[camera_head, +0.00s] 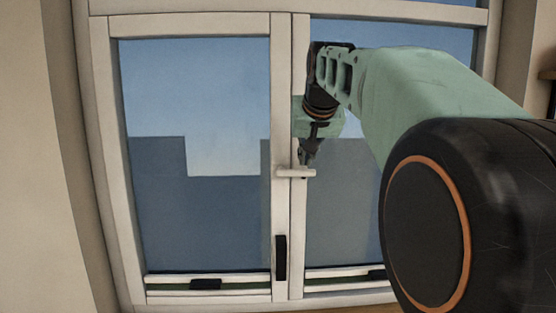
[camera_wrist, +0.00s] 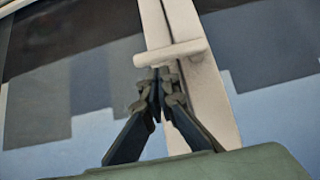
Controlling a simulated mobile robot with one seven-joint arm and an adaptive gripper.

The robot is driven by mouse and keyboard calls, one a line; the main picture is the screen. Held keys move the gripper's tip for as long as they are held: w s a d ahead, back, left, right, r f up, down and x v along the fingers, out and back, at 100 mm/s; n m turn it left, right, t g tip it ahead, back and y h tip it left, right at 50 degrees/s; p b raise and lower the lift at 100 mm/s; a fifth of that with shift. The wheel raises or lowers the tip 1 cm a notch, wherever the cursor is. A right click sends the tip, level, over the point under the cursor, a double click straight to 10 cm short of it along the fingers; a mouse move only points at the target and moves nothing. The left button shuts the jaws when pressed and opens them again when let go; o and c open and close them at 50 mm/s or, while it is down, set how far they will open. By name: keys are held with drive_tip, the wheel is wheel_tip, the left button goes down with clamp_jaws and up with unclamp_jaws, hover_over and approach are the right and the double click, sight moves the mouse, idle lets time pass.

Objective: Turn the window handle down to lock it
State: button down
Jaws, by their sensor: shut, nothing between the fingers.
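The window handle (camera_head: 296,173) is a pale bar lying roughly level across the white centre post. Its free end reaches to the right in the head view. In the wrist view, which looks upside down, the handle (camera_wrist: 172,55) crosses the post and its free end points left. My gripper (camera_head: 304,160) is shut and empty, just above the handle's free half. In the wrist view its fingertips (camera_wrist: 161,76) meet close against the bar's edge. I cannot tell whether they touch it.
The white window frame (camera_head: 282,100) holds two glass panes, with sky and grey building shapes behind. A black vertical fitting (camera_head: 281,257) sits low on the centre post. A black piece (camera_head: 205,284) lies on the bottom rail. The left pane area is clear; my arm fills the right.

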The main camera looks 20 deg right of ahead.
drive_tip(key=shift+f, duration=0.45)
drive_tip(key=shift+d+f+y, duration=0.2)
drive_tip(key=shift+y, duration=0.2)
